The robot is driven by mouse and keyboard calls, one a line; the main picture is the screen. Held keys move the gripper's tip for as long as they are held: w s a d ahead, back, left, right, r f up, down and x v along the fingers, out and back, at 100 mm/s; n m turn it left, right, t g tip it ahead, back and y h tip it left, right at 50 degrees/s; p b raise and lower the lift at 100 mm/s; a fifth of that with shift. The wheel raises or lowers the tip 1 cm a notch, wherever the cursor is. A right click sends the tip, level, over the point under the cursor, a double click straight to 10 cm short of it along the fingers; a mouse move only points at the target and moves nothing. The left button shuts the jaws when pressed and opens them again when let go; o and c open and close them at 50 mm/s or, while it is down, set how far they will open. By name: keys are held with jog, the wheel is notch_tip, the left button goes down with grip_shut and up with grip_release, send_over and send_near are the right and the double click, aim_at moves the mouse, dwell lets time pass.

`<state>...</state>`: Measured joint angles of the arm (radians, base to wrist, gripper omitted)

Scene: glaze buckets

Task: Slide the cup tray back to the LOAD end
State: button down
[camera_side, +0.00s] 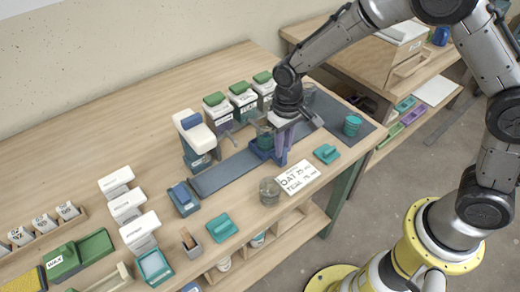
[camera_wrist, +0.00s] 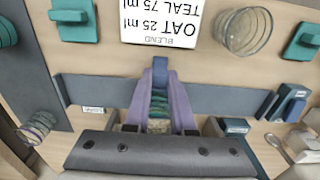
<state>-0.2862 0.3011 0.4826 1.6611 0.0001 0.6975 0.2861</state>
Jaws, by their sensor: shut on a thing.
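A cup with teal contents stands in the tray, mostly hidden. In the wrist view, the tray (camera_wrist: 181,108) is in the middle of the track (camera_wrist: 225,97), with a blue upright at its far side. My gripper (camera_side: 283,121) is directly over the tray and shut on it; in the wrist view its dark body hides the near part. A small white label (camera_wrist: 93,109), seemingly reading LOAD, lies left of the tray there.
A white-topped blue station (camera_side: 195,138) stands by the track's left end. Green-lidded canisters (camera_side: 243,96) stand behind. A glass jar (camera_side: 270,191), a recipe card (camera_side: 298,177) and a teal block (camera_side: 326,153) lie in front. A dark mat (camera_side: 340,138) is at the right.

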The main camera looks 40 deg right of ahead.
jog(key=shift+d, duration=4.45)
jog(key=shift+d, duration=2.15)
jog(key=c, duration=0.8)
grip_release()
jog(key=shift+c, duration=0.2)
notch_tip(320, 180, up, 7)
